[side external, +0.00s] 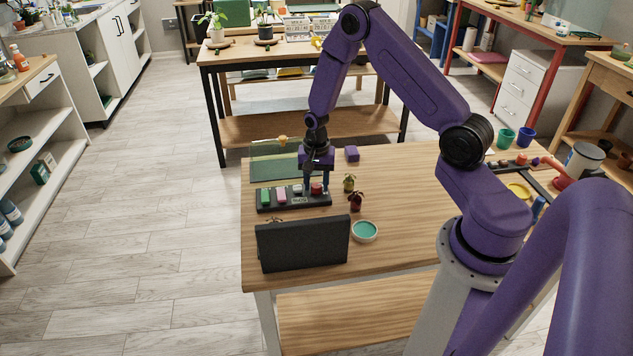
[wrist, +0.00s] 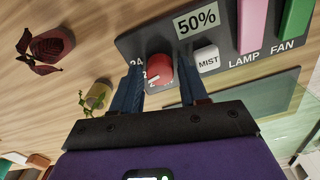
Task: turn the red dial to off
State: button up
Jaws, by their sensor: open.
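The red dial (side external: 317,189) sits at the right end of a dark control panel (side external: 284,207) on the wooden table. In the wrist view the dial (wrist: 159,69) has a small pale mark near its lower left edge. My gripper (side external: 317,182) points down over the dial. In the wrist view my gripper (wrist: 160,84) is open, with one blue finger on each side of the dial. I cannot tell whether the fingers touch it.
The panel also carries a white MIST button (wrist: 207,59), a pink LAMP switch (wrist: 252,25) and a green FAN switch (wrist: 296,20). A dark upright board (side external: 303,243) stands in front. Small potted plants (side external: 356,201), a teal-filled dish (side external: 364,231) and a purple block (side external: 352,154) are nearby.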

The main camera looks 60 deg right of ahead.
jog(key=shift+f, duration=0.1)
jog(key=c, duration=0.8)
jog(key=shift+o, duration=0.2)
jog(key=shift+n, duration=0.3)
jog(key=n, duration=0.3)
jog(key=shift+n, duration=0.4)
jog(key=n, duration=0.3)
jog(key=shift+n, duration=0.3)
jog(key=n, duration=0.4)
jog(key=shift+n, duration=1.8)
